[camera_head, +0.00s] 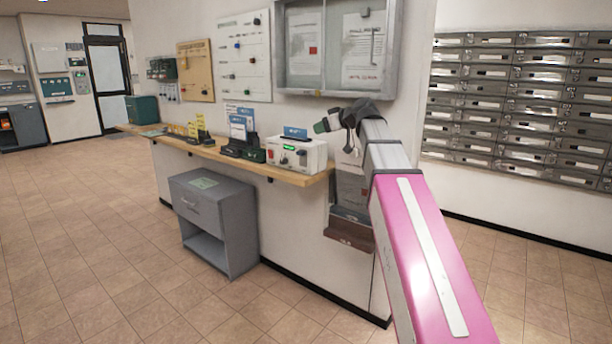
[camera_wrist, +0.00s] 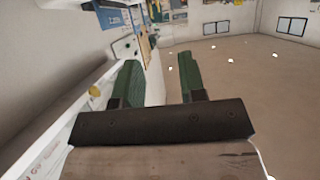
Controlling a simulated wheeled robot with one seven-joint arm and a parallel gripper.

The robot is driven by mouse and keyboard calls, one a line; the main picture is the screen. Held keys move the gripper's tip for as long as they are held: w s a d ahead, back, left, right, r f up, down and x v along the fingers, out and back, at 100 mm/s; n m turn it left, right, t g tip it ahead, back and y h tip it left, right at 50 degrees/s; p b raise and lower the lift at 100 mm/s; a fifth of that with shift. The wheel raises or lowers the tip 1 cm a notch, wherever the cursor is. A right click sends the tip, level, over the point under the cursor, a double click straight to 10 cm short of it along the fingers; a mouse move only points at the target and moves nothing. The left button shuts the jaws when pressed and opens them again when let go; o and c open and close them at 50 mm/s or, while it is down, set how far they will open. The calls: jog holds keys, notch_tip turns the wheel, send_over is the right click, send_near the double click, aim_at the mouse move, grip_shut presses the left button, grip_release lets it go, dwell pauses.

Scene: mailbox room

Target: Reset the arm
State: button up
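My arm reaches forward from the lower right in the head view, and its wrist bends to the left at the far end. My gripper (camera_head: 322,125) is at the right end of the wall counter, above and just right of the white box. In the wrist view my gripper (camera_wrist: 158,80) shows two green fingers set wide apart. Nothing is between them, so it is open and empty. The wrist camera looks along the counter and shows it turned on its side.
A wooden counter (camera_head: 222,153) carries a white control box (camera_head: 297,154) and several small holders. A grey cabinet (camera_head: 214,215) stands below. A framed notice case (camera_head: 338,48) hangs behind my wrist. Metal mailboxes (camera_head: 520,105) cover the right wall. The tiled floor at left (camera_head: 80,230) is clear.

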jog(key=s+d+f+m+g+h, duration=0.1)
jog(key=s+d+f+m+h, duration=0.1)
jog(key=f, duration=0.8)
jog(key=s+d+f+m+g+h, duration=0.1)
jog(key=s+f, duration=0.1)
jog(key=f, duration=0.8)
jog(key=s+d+f+m+g+h, duration=0.1)
jog(key=s+d+f+m+h, duration=0.15)
jog(key=f, duration=0.65)
jog(key=s+d+f+m+g+h, duration=0.2)
jog(key=s+d+f, duration=0.1)
jog(key=s+f, duration=0.6)
jog(key=s+d+f+m+g+h, duration=0.2)
jog(key=s+f, duration=0.8)
jog(key=f, duration=0.5)
jog(key=shift+d+m+g+h, duration=0.35)
jog(key=shift+d+g+h, duration=0.25)
jog(key=shift+d, duration=0.65)
